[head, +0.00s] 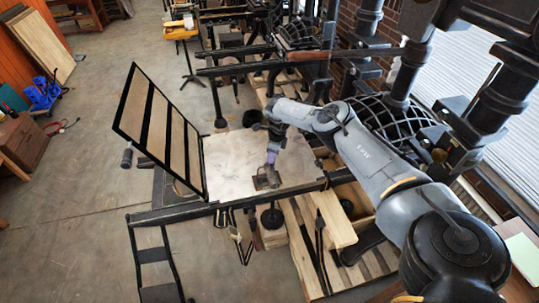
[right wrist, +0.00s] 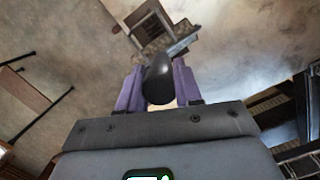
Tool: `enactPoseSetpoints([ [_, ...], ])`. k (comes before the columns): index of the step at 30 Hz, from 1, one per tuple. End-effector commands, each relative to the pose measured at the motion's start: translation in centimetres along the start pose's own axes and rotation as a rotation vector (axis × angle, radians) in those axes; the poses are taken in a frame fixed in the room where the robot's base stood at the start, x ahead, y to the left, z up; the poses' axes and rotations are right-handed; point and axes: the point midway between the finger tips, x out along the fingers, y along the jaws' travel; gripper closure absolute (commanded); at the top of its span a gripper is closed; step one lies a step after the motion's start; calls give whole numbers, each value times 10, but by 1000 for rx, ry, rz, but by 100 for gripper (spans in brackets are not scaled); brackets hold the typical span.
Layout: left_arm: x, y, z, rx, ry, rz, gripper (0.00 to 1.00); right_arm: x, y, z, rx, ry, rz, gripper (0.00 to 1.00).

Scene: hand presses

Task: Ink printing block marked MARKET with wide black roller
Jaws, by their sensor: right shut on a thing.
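My right gripper (head: 272,156) is over the pale press bed (head: 226,160), with its purple fingers pointing down. In the right wrist view the fingers are shut around a black rounded handle (right wrist: 159,78), which I take to be the roller's. A light metal bar (right wrist: 183,46) shows beyond the handle; the roller itself is mostly hidden. A small dark brown block (head: 267,180) lies on the bed right at the gripper. It also shows in the right wrist view (right wrist: 151,27). I cannot read any marking on it, nor tell whether the roller touches it. My left gripper is out of view.
A hinged frame with tan panels (head: 158,122) stands raised at the bed's left. Black press rails run along the bed's front. A wooden pallet (head: 352,262) lies at the front right. More presses stand behind. The concrete floor at left is mostly clear.

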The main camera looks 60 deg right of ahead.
Motion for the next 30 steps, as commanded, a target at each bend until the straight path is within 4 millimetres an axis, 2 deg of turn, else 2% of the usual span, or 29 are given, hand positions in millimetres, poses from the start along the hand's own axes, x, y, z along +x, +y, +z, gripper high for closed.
enactPoseSetpoints([
  [9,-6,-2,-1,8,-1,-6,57,-4,-10,-21,1,3,-1,97],
  [14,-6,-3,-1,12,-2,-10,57,-5,-12,-26,1,2,-1,97],
  [20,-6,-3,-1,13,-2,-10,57,-4,-9,-20,-1,1,-1,97],
  [30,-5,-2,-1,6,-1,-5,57,1,0,1,-1,0,-3,97],
])
